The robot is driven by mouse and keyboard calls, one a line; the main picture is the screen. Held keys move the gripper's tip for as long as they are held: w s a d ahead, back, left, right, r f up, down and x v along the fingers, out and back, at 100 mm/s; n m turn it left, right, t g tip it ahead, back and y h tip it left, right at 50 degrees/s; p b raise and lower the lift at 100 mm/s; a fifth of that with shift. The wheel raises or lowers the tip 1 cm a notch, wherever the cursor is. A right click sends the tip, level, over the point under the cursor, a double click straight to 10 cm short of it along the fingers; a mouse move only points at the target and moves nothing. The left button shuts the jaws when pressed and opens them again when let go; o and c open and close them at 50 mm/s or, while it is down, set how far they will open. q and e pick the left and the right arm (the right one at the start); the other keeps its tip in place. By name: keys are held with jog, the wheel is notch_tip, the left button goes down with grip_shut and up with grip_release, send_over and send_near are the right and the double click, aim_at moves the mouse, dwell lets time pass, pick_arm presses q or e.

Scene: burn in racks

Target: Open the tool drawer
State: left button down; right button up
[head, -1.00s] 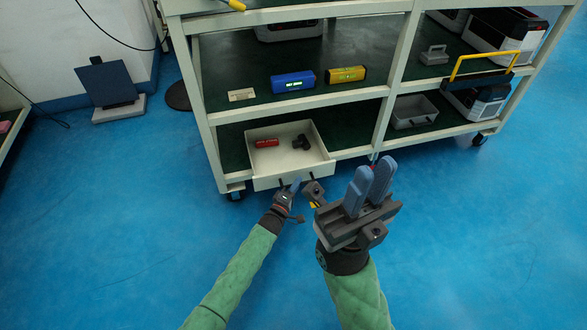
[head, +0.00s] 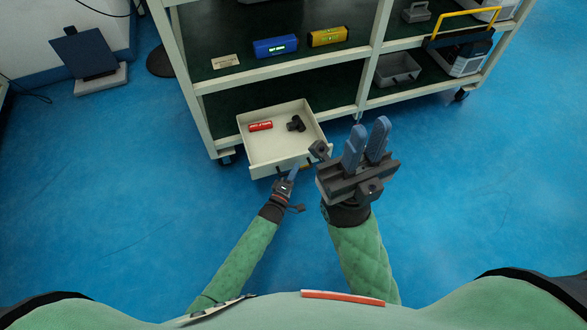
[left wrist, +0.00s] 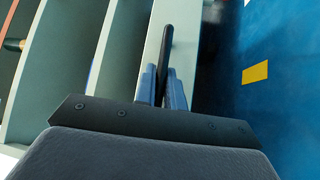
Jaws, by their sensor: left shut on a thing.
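The tool drawer (head: 278,152) is a pale tray under the cart's lower left shelf, pulled out past the cart's front edge. A red cylinder (head: 260,126) and a small black part (head: 296,124) lie in it. My left gripper (head: 293,173) is at the drawer's front. In the left wrist view its blue fingers (left wrist: 162,88) are shut on the dark handle (left wrist: 167,45) on the drawer's pale front. My right gripper (head: 368,138) is open and empty, to the right of the drawer over the floor.
The cart's shelf (head: 290,62) carries a blue box (head: 275,46), a yellow box (head: 327,36) and a small plate (head: 225,62). A grey bin (head: 397,69) and a yellow-handled case (head: 468,52) stand on the right. The blue floor in front is clear.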

pick_arm(q)
jog(key=shift+f, duration=0.1)
jog(key=c, duration=1.5)
grip_release()
jog(key=shift+s+a, duration=0.1)
jog(key=shift+s, duration=0.05)
jog(key=p+v, duration=0.1)
jog(key=v, duration=0.6)
jog(key=shift+s, duration=0.25)
jog(key=shift+a, duration=0.1)
